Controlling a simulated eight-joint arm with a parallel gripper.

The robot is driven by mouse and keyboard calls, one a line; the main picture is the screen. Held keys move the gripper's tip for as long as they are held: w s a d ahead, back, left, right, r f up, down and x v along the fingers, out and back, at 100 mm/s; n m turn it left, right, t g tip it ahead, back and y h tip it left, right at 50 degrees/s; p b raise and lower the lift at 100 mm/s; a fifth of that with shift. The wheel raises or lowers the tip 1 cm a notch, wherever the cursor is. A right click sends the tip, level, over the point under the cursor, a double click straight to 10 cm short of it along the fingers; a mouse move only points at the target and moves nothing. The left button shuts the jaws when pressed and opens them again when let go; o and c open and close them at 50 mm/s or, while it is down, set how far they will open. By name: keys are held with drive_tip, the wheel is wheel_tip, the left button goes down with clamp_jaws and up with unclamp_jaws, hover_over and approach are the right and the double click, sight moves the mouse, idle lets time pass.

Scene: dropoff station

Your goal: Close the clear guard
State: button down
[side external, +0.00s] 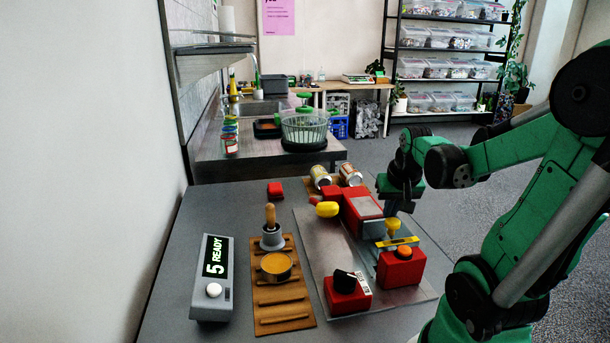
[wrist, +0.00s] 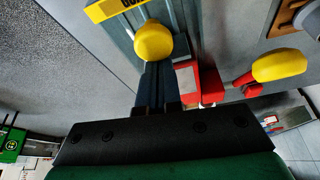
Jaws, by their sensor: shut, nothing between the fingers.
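The clear guard's see-through panel is hard to make out. A yellow strip with black lettering (side external: 397,241), which appears to belong to it, lies behind the red box with the orange button (side external: 403,255). A yellow knob (side external: 392,226) stands just behind the strip; the knob also shows in the wrist view (wrist: 153,42), over grey rails. My gripper (side external: 391,211) is shut and empty, pointing down just behind the knob. In the wrist view its fingertips (wrist: 155,75) are close to the knob; I cannot tell whether they touch.
A red block with a grey top (side external: 362,208) and a yellow-handled lever (side external: 327,209) are left of my gripper. A red box with a black knob (side external: 346,295) stands in front. A wooden rack (side external: 280,303) and grey READY display (side external: 212,275) are further left.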

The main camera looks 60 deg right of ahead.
sight(382, 217)
drive_tip(key=shift+w+d+r, duration=0.1)
drive_tip(key=shift+w+d, duration=0.2)
drive_tip(key=shift+d, duration=0.15)
drive_tip(key=shift+w+d+r, duration=0.25)
drive_tip(key=shift+w+d, duration=0.7)
drive_tip(key=shift+d, duration=0.3)
drive_tip(key=v, duration=1)
drive_tip(key=w+a+f+n+t+y, duration=0.1)
drive_tip(key=w+a+f+n, duration=0.1)
drive_tip(key=a, duration=0.5)
drive_tip(key=w+a+f+n+t+y, duration=0.1)
drive_tip(key=w+a+f+n+t, duration=0.1)
drive_tip(key=a+n, duration=0.3)
drive_tip(key=w+a+f+n+t+y, duration=0.1)
drive_tip(key=w+a+f+n, duration=0.1)
drive_tip(key=a, duration=0.8)
drive_tip(key=shift+w+a+n+t, duration=0.2)
drive_tip(key=shift+w+n+t, duration=0.2)
drive_tip(key=shift+w+n, duration=0.6)
